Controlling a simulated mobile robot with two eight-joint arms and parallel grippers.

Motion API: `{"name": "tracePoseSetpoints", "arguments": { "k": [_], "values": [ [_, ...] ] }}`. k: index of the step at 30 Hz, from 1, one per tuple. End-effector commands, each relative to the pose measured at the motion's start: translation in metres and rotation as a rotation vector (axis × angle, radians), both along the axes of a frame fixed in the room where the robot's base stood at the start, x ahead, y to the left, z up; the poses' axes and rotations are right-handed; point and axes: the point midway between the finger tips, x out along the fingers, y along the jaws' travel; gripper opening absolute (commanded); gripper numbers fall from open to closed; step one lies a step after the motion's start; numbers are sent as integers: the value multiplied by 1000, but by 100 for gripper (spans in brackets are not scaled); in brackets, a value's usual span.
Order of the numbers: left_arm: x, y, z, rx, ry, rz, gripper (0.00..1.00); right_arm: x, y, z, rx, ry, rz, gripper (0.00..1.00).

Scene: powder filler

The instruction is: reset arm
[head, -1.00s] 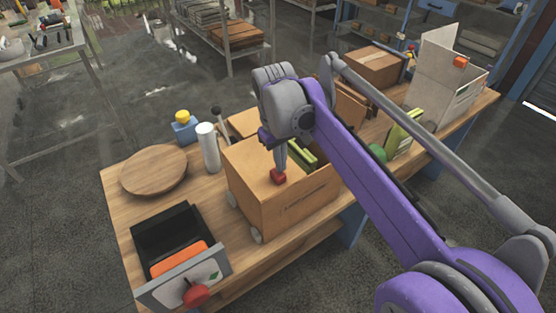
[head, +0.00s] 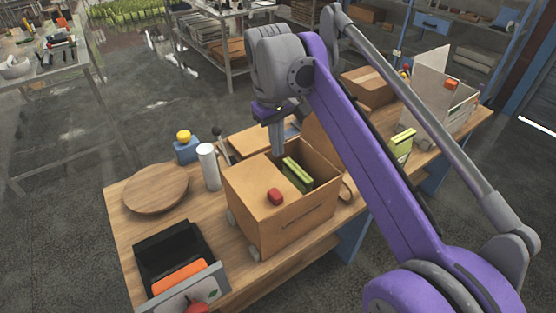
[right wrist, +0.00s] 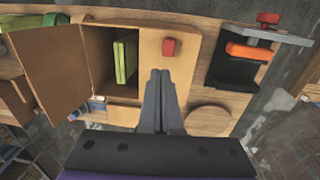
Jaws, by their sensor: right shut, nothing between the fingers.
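My right gripper (head: 277,140) is shut and empty, pointing down just above the back of the wooden box (head: 262,212). In the right wrist view its two grey fingers (right wrist: 161,100) lie together beside the box. A red knob (head: 275,196) sits on the box top, apart from the fingers. It also shows in the right wrist view (right wrist: 169,47). The box stands open on one side, with green books (head: 297,175) inside. My left gripper is not in view.
A round wooden board (head: 156,188), a white cylinder (head: 208,166) and a blue bottle with yellow cap (head: 186,149) stand left of the box. An open black drawer (head: 172,250) holding an orange item is at the front left. A cardboard box (head: 368,88) stands at the back.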

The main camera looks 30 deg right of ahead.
Motion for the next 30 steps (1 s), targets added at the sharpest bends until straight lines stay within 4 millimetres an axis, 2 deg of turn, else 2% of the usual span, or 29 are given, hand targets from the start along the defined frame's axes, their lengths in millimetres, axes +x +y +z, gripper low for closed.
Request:
{"name": "tracePoseSetpoints", "arguments": {
  "k": [3,8,13,16,20,27,30],
  "values": [
    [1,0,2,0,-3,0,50,1,0,15,0,-1,0,0],
    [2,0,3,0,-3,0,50,0,0,21,0,0,0,0],
    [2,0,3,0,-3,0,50,-1,1,19,0,-7,0,0],
    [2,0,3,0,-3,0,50,-7,8,6,0,-41,-1,0],
    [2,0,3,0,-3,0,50,-26,26,-31,6,-138,-9,0],
    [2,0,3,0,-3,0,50,-84,62,-135,43,-359,-32,0],
    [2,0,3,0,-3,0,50,-107,72,-174,63,-433,-42,0]
  ]
}}
